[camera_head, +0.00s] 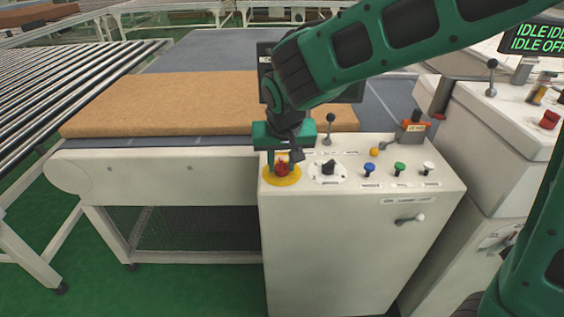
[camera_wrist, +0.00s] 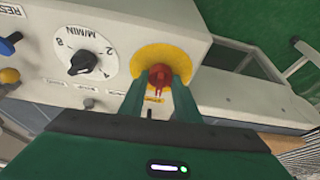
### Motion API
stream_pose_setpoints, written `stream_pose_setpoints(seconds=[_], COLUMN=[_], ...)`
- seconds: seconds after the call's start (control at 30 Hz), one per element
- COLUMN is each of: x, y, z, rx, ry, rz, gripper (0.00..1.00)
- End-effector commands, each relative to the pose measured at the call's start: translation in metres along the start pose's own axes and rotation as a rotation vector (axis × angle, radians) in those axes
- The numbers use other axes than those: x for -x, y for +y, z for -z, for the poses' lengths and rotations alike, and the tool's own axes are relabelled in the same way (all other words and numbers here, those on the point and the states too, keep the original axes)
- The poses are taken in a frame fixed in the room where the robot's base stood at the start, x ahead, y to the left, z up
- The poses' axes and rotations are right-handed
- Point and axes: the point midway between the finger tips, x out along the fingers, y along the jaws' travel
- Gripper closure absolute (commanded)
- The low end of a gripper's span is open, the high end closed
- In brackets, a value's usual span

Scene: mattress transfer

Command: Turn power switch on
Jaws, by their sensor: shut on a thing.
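A red knob (camera_head: 283,170) on a round yellow plate (camera_head: 291,181) sits at the near left corner of the white control cabinet's top. The knob also shows in the wrist view (camera_wrist: 159,77), at the upper middle, on its yellow plate (camera_wrist: 176,53). Small lettering on the plate is too blurred to read. My green gripper (camera_head: 282,163) reaches down from above onto the knob. In the wrist view my gripper (camera_wrist: 159,85) has one finger on each side of the red knob, shut on it. The fingers and palm hide part of the plate.
Beside the knob are a black dial (camera_head: 329,168), a lever (camera_head: 330,127), and blue (camera_head: 369,169), green (camera_head: 399,168) and white (camera_head: 429,168) buttons. A brown mattress (camera_head: 165,104) lies on the conveyor behind. Another console (camera_head: 505,110) stands at right.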

Motion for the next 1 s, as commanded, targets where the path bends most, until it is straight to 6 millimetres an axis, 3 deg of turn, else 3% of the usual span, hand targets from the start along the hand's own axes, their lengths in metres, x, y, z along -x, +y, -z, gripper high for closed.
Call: stream_pose_setpoints(seconds=[0.6, 1.0], x=[-0.0004, -0.0003], y=[-0.0055, -0.0067], z=[0.0028, 0.0045], rx=[-0.53, -0.752], ry=[0.003, 0.004], rz=[-0.217, -0.307], gripper=[0.93, 0.93])
